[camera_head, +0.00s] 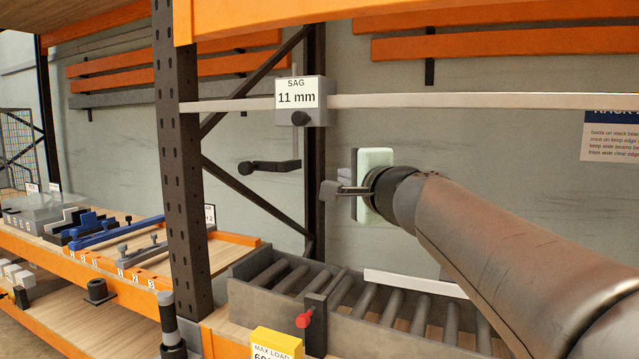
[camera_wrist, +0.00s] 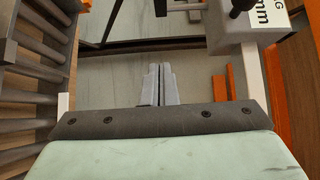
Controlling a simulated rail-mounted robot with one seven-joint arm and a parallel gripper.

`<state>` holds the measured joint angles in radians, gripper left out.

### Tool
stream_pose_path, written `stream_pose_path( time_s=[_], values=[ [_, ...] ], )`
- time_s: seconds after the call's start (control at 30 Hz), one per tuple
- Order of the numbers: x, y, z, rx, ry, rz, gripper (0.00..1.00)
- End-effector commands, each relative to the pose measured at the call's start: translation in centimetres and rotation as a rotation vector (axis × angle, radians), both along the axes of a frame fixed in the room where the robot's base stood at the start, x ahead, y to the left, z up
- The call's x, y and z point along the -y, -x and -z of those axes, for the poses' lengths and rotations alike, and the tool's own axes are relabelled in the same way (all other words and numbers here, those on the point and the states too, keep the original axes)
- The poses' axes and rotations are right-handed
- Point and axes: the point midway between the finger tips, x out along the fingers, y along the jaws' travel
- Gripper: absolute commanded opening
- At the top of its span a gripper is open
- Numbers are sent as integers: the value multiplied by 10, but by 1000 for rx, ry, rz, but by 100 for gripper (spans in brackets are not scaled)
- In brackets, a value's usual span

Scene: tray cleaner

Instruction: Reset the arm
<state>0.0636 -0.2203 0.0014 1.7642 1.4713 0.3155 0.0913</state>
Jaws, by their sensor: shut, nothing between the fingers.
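My arm (camera_head: 510,245) reaches in from the lower right of the head view. My gripper (camera_head: 325,191) is at its end, with the fingers pointing left, held in the air above the roller conveyor. The pale green hand body (camera_head: 377,160) stands upright behind the fingers. In the wrist view my gripper (camera_wrist: 161,68) shows its two grey fingers side by side, shut and empty. No object touches the fingers.
A roller conveyor (camera_head: 350,300) runs below my gripper, with a red knob (camera_head: 304,320) on its front. A dark upright post (camera_head: 180,170) stands to the left. A gauge box reading 11 mm (camera_head: 300,98) hangs on a pale rail (camera_head: 430,101). A dark lever (camera_head: 270,167) is left of the gripper.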

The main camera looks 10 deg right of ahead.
Motion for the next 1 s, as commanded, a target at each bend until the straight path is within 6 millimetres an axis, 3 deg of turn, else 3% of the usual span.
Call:
stream_pose_path(
  time_s=[0.07,0.13,0.27,0.4,0.5,0.6,0.7,0.8,1.0],
  values=[
    [-7,5,10,-35,59,-30,0],
    [-18,13,33,-97,168,-86,0],
    [-40,48,106,-280,456,-261,0],
    [-45,116,190,-508,769,-501,0],
    [-33,172,238,-664,961,-672,0],
    [-15,223,270,-798,1116,-820,0],
    [3,261,289,-896,1230,-930,0],
    [15,284,298,-956,1298,-998,0],
    [21,293,304,-982,1330,-1028,0]
  ],
)
